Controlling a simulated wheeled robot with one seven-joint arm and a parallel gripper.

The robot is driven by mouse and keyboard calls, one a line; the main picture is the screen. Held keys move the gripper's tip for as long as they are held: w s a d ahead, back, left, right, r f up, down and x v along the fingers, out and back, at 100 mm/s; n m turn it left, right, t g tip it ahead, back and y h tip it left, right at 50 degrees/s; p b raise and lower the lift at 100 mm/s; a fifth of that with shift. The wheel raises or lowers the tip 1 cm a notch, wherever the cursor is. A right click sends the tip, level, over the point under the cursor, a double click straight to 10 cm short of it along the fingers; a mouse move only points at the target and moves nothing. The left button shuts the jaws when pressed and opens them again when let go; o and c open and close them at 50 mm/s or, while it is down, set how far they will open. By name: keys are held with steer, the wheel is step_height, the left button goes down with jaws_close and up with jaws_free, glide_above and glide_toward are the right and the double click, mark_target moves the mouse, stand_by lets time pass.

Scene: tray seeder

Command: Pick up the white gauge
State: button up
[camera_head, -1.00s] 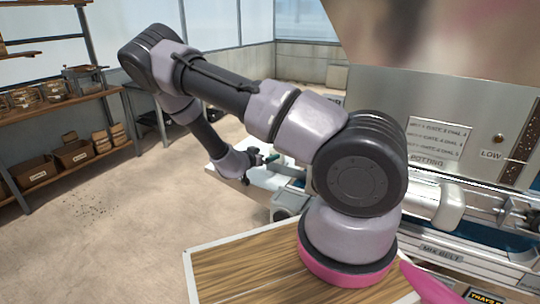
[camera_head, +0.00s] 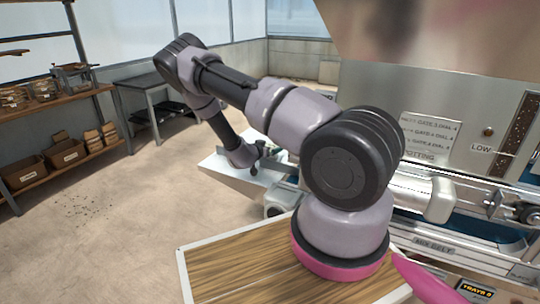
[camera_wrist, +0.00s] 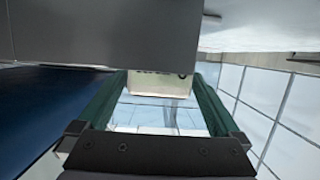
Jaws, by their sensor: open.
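My gripper (camera_wrist: 162,78) is open in the wrist view, with one green finger on each side. A pale block with dark markings (camera_wrist: 163,87) shows between the fingers, below the edge of a grey panel. It may be the white gauge, but its shape is mostly cut off, and I cannot tell whether the fingers touch it. In the head view my arm reaches down to a white surface (camera_head: 226,171) beside the machine. My gripper's fingers and the gauge cannot be made out there.
The grey panel (camera_wrist: 100,35) fills the upper left of the wrist view, close to the fingers. The seeder machine (camera_head: 445,120) stands on the right in the head view. Shelves with boxes (camera_head: 65,155) stand far left. Open floor (camera_head: 140,215) lies between.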

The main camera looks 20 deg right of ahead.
steer(key=c, duration=1.3)
